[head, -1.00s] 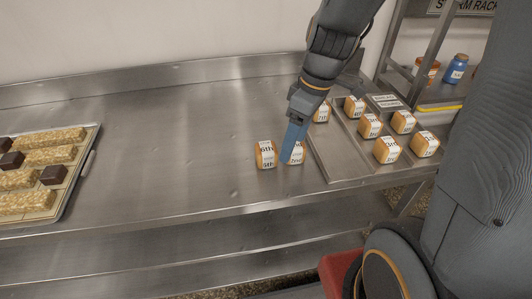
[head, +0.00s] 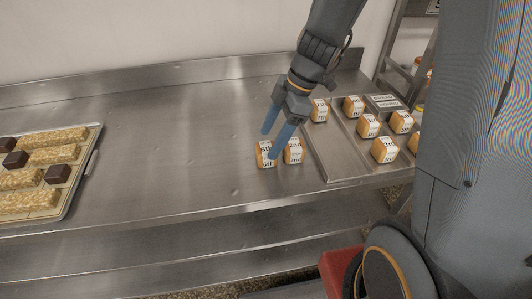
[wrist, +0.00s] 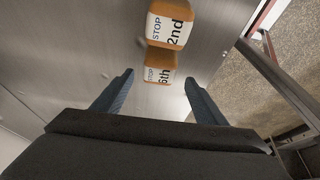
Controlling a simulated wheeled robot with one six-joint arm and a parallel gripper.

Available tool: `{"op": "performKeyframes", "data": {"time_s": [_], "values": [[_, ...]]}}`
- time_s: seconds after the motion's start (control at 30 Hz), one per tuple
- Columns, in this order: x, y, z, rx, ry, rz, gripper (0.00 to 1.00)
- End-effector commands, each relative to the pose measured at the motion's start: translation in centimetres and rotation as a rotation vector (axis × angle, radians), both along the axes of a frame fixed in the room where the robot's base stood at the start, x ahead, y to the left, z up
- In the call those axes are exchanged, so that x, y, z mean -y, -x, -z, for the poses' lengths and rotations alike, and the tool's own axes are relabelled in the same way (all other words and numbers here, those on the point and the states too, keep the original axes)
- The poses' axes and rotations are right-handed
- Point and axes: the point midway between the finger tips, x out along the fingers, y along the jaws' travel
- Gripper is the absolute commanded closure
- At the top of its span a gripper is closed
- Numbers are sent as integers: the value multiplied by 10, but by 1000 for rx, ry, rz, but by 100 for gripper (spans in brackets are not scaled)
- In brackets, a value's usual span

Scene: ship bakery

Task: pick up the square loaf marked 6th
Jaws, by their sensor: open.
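The square loaf marked 6th (head: 265,157) sits on the steel counter, left of the loaf marked 2nd (head: 293,152), with a small gap between them. In the wrist view the 6th loaf (wrist: 160,70) lies ahead of and between the two fingers, and the 2nd loaf (wrist: 170,24) is just beyond it. My gripper (head: 271,144) is open and empty, with its blue fingers coming down at the 6th loaf.
A steel tray (head: 332,167) to the right holds several marked loaves. A tray (head: 84,170) of long oat bars and dark squares lies at the left. The counter (head: 180,140) between is clear. A raised back edge (head: 150,78) runs along the wall.

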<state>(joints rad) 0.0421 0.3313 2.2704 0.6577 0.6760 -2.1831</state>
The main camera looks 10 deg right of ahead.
Motion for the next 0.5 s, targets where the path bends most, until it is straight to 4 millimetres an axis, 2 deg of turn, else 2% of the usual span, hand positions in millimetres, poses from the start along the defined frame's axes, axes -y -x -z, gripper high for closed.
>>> {"op": "performKeyframes", "data": {"time_s": [0.3,0.5], "values": [[-12,-1,33,-4,0,-1,34],[-15,-1,41,-1,1,1,34]]}}
